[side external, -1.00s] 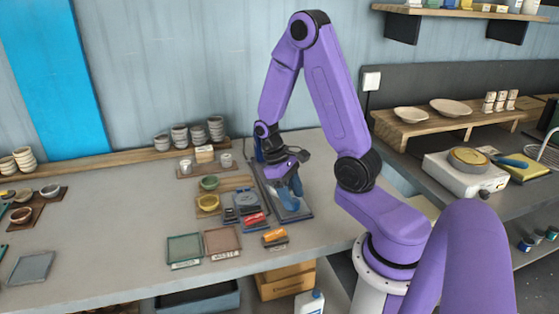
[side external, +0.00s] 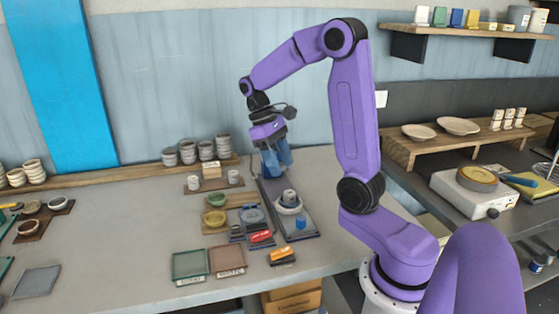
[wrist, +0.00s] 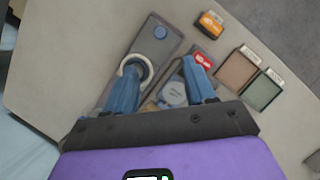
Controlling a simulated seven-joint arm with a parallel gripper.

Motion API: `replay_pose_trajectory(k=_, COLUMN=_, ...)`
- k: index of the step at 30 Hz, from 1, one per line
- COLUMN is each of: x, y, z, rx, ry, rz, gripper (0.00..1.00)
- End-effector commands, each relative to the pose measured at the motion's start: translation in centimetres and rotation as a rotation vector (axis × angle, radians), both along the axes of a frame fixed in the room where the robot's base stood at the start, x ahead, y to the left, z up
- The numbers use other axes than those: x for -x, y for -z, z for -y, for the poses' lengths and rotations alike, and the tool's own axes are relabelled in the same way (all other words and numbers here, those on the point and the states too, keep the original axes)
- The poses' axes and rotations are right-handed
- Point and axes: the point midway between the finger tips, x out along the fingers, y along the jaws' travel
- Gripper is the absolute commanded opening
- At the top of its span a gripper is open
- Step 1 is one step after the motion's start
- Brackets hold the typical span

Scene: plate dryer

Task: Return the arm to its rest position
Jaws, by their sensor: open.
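My gripper (side external: 277,168) hangs above the far part of the grey tray-like base (side external: 309,234) on the bench. Its two blue fingers are spread, with nothing between them. In the wrist view, my gripper (wrist: 160,64) also shows its fingers wide apart.
Left of the base are a red block (side external: 261,237), an orange block (side external: 282,255), a green tray (side external: 189,265) and a brown tray (side external: 227,260). Stacked cups (side external: 187,152) stand on a ledge behind. The space above the bench is open.

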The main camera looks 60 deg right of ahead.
Motion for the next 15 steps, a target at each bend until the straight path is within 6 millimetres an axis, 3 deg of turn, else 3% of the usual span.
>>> replay_pose_trajectory(k=10, x=0.0, y=0.0, z=-0.2, rx=0.0, ry=-0.01, rz=0.003, gripper=0.55)
replay_pose_trajectory(k=15, x=0.1, y=0.0, z=-2.1, rx=0.003, ry=-0.09, rz=0.033, gripper=0.55)
